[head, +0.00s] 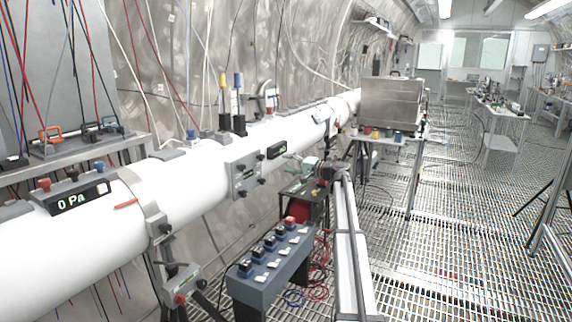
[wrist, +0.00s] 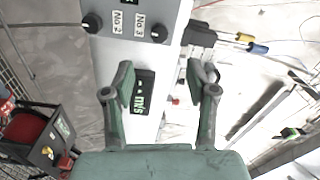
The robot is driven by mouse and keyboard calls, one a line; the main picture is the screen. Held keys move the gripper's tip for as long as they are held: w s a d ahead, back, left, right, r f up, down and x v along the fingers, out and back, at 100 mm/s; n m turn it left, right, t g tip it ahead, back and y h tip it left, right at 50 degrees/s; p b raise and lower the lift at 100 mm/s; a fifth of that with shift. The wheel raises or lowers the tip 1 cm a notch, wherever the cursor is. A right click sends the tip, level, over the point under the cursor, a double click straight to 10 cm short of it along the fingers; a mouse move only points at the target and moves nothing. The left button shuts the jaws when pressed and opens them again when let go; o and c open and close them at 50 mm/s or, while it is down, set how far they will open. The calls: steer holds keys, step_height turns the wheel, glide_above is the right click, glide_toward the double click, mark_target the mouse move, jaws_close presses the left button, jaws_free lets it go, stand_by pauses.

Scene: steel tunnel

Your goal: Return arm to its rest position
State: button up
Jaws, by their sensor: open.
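My gripper (head: 294,159) is teal and sits at the end of my arm, beside the white pipe (head: 85,245) in the head view. In the wrist view my gripper (wrist: 160,82) has its two fingers spread apart with nothing between them. Behind the fingers is the pipe's small black display marked m/s (wrist: 144,92); the same display (head: 277,150) shows on the pipe in the head view. I cannot tell the exact gap between fingertips and pipe.
A grey knob panel (head: 243,174) is on the pipe. A blue-grey switch box (head: 262,283) and a black box with a red reel (head: 299,208) stand below. A metal box (head: 390,102) is on a table beyond. The grated floor (head: 455,215) at right has free room.

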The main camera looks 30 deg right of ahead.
steer(key=shift+f, duration=0.1)
